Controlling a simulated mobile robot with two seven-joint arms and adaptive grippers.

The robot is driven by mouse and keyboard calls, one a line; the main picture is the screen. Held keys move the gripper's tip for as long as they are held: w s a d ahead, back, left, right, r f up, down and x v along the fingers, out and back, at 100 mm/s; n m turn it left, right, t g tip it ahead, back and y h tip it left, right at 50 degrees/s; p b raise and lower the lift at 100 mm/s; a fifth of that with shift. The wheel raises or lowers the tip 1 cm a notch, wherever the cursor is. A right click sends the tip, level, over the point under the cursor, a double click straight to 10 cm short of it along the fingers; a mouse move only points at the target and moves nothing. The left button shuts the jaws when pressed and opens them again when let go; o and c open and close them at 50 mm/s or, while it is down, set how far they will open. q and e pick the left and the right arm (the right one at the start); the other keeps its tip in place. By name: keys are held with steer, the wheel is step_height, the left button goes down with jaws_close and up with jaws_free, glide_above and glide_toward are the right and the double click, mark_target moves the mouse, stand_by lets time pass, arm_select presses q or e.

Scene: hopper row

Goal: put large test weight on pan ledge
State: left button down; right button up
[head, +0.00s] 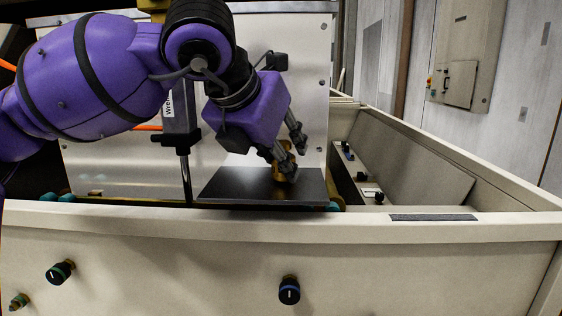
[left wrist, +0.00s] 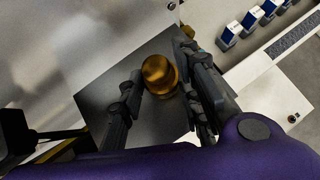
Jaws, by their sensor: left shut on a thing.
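The large test weight (left wrist: 158,75) is a brass-coloured, rounded piece between the fingers of my left gripper; it also shows in the head view (head: 279,163), partly hidden by the fingers. My left gripper (head: 291,156) is shut on it and points down. Both are over the pan ledge (head: 232,184), a flat black plate behind the front wall; its surface also shows in the left wrist view (left wrist: 107,92). The weight is at or just above the plate; I cannot tell whether it touches. My right gripper is not in view.
The front wall's cream rim (head: 130,218) runs before the plate, with a dark strip (head: 433,217) on it at the right. A pale metal panel (head: 105,120) stands behind. An open hopper bay lies to the right. A grey cylinder (head: 182,105) with a rod stands left of the gripper.

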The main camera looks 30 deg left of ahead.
arm_select(q)
steer(key=shift+s+f, duration=0.1)
steer(key=shift+f, duration=0.1)
steer(key=shift+f, duration=0.15)
steer(key=c, duration=1.7)
jaws_free()
steer(key=shift+f, duration=0.1)
steer(key=o, duration=0.4)
